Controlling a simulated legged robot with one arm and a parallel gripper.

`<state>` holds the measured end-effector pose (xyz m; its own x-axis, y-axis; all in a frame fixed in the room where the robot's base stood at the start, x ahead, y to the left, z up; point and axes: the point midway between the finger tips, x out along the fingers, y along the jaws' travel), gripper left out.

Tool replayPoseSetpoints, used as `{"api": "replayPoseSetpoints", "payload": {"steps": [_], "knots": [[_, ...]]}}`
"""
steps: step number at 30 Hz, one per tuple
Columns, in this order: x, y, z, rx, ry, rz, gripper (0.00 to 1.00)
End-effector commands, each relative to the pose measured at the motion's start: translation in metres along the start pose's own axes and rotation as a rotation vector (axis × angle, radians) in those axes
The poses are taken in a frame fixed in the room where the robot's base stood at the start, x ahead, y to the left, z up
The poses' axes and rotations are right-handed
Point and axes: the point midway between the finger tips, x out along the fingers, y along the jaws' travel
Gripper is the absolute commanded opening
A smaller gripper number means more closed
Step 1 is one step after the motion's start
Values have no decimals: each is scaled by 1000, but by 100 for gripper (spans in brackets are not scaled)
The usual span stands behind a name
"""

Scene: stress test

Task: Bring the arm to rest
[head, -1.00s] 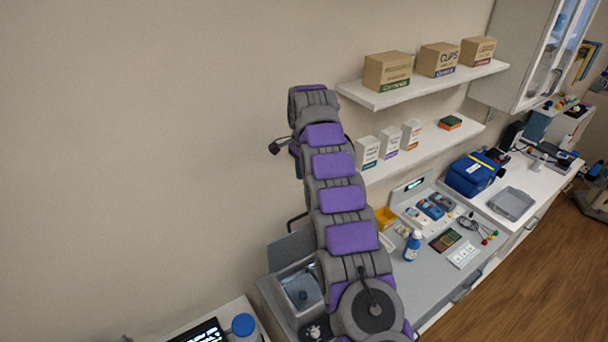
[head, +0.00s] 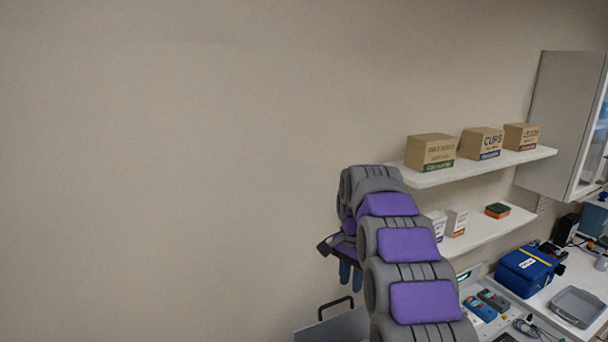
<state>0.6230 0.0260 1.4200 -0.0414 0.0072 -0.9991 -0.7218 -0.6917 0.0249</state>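My arm, grey with purple pads, rises from the bottom right of the head view and bends over at its top. My gripper (head: 350,274) shows in part below the bent end, as a dark body with blue finger tips pointing down. The upper links hide much of it. The finger tips look close together, but their gap is too small to judge. Nothing is visible in them. The gripper is in front of the bare wall, left of the shelves, above a grey panel edge.
Two white shelves (head: 480,168) stand right of my arm, with cardboard boxes (head: 431,152) on the upper one. A blue bag (head: 530,270) and a grey tray (head: 578,307) lie on the counter. A wall cabinet (head: 565,120) hangs at right. The left wall side is clear.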

Motion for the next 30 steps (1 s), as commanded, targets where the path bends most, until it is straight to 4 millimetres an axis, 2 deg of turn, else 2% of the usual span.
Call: {"api": "replayPoseSetpoints", "payload": {"steps": [1,11,17,23,30], "knots": [[8,12,9,-28,-5,5,30],[35,83,67,-226,-25,22,30],[63,132,108,-344,-41,33,30],[100,183,151,-461,-56,41,30],[156,246,206,-601,-78,50,30]]}}
